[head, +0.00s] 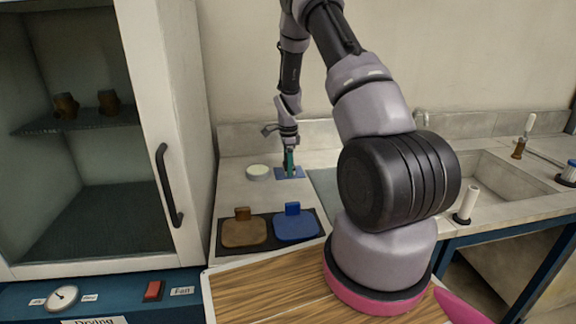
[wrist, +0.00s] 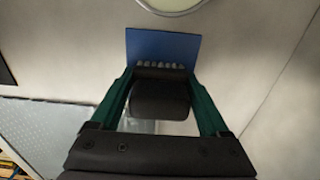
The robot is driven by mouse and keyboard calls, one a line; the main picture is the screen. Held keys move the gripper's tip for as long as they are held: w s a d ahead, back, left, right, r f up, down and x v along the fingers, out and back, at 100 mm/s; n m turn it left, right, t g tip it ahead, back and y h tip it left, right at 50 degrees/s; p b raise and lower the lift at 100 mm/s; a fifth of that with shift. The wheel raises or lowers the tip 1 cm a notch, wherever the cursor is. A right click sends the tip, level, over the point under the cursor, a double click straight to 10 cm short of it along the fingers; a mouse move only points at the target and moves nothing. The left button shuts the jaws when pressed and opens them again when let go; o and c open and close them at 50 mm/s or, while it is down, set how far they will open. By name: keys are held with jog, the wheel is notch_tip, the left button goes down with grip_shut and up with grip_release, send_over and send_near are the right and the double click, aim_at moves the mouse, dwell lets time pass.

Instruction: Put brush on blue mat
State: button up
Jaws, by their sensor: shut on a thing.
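The blue mat (head: 298,174) lies flat on the counter near the back wall. In the wrist view the mat (wrist: 160,46) shows just beyond the fingertips. My gripper (head: 289,166) points down over the mat, with its green fingers on either side of a dark block. In the wrist view this block is the brush (wrist: 160,100), with a row of small grey tufts at its far end, overlapping the near part of the mat. My gripper is shut on it. I cannot tell whether the brush touches the mat. In the head view the brush is too small to make out.
A round pale dish (head: 258,172) stands just left of the mat. A dark tray with a brown plate (head: 244,234) and a blue plate (head: 297,228) lies nearer. A cabinet (head: 160,120) is at left; a sink (head: 480,175) is at right.

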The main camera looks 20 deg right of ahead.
jog(key=o, duration=1.2)
jog(key=shift+c, duration=0.2)
notch_tip(320, 180, up, 12)
jog(key=shift+r, duration=0.1)
jog(key=s+a+r+n+t, duration=0.1)
jog(key=s+a+r+n, duration=0.2)
jog(key=r, duration=0.5)
jog(key=s+a+r+n+t+y, duration=0.1)
jog(key=s+r+n+t, duration=0.1)
jog(key=s+r, duration=0.45)
jog(key=s+a+r+n+t, duration=0.1)
jog(key=s+a+r+n, duration=0.2)
jog(key=r, duration=0.5)
jog(key=s+a+r+n+t, duration=0.1)
jog(key=s+r+n, duration=0.2)
jog(key=s, duration=0.6)
jog(key=s+a+r+n+t+y, duration=0.1)
jog(key=s+n, duration=0.4)
jog(key=s, duration=0.5)
notch_tip(320, 180, up, 2)
jog(key=shift+a+r+t, duration=0.15)
jog(key=shift+a+t, duration=0.25)
jog(key=shift+t, duration=0.2)
